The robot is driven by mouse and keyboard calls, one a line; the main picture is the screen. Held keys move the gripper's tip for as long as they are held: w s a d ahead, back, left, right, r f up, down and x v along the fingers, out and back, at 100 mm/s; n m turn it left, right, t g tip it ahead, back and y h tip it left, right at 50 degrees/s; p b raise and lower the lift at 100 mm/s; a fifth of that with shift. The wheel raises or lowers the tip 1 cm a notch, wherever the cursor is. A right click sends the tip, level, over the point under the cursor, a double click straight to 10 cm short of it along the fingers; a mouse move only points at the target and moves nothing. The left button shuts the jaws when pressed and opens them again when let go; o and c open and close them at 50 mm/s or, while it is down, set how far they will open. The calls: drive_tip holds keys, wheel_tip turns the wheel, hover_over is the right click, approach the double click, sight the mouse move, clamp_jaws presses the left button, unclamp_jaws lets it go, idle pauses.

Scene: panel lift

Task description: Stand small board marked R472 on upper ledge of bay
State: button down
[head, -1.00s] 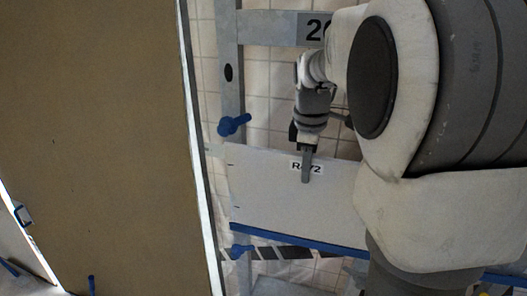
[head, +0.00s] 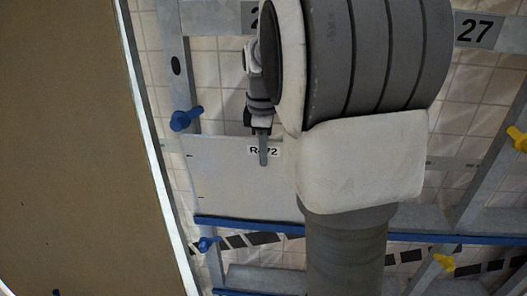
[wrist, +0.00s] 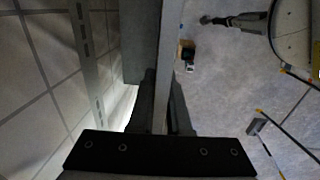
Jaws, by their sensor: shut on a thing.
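The small white board (head: 225,185) marked R472 stands upright in front of the bay in the head view, its right part hidden behind my arm. My gripper (head: 263,150) is shut on its top edge, beside the label. In the wrist view the board (wrist: 168,60) is seen edge-on between the fingers. The board's lower edge lines up with the blue-edged upper ledge (head: 450,238); I cannot tell whether it rests on it.
A blue clamp handle (head: 186,118) is at the board's upper left, another (head: 207,244) below the ledge. Yellow handles (head: 518,139) are on the right. A large brown panel (head: 70,150) fills the left. A sign reading 27 (head: 478,30) marks the right bay.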

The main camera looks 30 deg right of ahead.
drive_tip(key=shift+w+d+r+g+y+p, duration=0.1)
drive_tip(key=shift+w+d+g+y+p, duration=0.1)
drive_tip(key=shift+w+d+p, duration=0.25)
drive_tip(key=shift+w+d+r+g+y+p, duration=0.1)
drive_tip(key=shift+w+d+g+p, duration=0.1)
drive_tip(key=shift+w+p, duration=0.4)
